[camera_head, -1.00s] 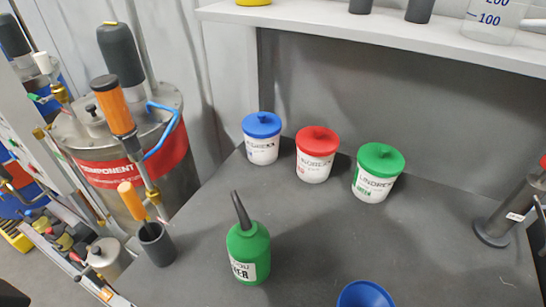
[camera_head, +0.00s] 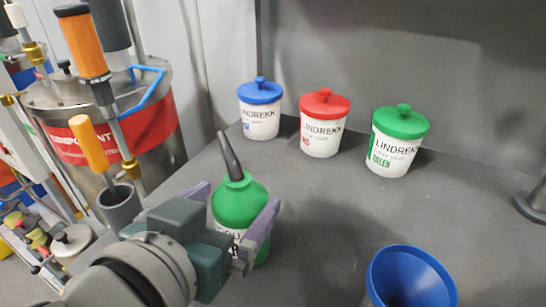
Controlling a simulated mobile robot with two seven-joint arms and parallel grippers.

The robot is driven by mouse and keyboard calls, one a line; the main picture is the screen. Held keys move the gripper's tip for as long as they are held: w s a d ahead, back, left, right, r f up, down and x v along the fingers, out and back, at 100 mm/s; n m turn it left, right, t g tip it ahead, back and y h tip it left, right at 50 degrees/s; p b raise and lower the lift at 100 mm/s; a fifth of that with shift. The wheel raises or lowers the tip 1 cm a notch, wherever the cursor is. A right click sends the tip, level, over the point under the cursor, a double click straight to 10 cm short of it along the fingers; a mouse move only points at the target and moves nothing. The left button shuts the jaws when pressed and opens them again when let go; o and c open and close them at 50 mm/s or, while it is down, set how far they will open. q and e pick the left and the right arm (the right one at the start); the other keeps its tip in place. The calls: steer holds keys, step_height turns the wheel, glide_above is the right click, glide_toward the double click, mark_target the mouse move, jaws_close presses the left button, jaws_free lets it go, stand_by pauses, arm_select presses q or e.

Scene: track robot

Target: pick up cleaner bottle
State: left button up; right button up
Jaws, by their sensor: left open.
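The cleaner bottle (camera_head: 240,200) is green with a dark tapered spout and a white label. It stands upright on the grey table, left of the middle. My left gripper (camera_head: 236,204) comes in from the lower left, its purple-grey fingers spread open on either side of the bottle's body. The gripper hides the lower part of the bottle and much of its label. I cannot tell whether the fingers touch it. My right gripper is not in view.
Blue-lidded (camera_head: 260,110), red-lidded (camera_head: 322,124) and green-lidded (camera_head: 397,142) tubs stand along the back. A blue funnel (camera_head: 408,278) is at the front right. A grey cup (camera_head: 121,204) with an orange-handled tool stands left of the bottle. The table's middle right is clear.

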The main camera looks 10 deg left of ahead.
arm_select(q)
steer(key=x, duration=0.5)
steer(key=shift+w+d+f+b, duration=0.15)
steer(key=shift+w+f+b, duration=0.15)
steer(key=shift+b, duration=0.1)
jaws_close()
stand_by(0.5)
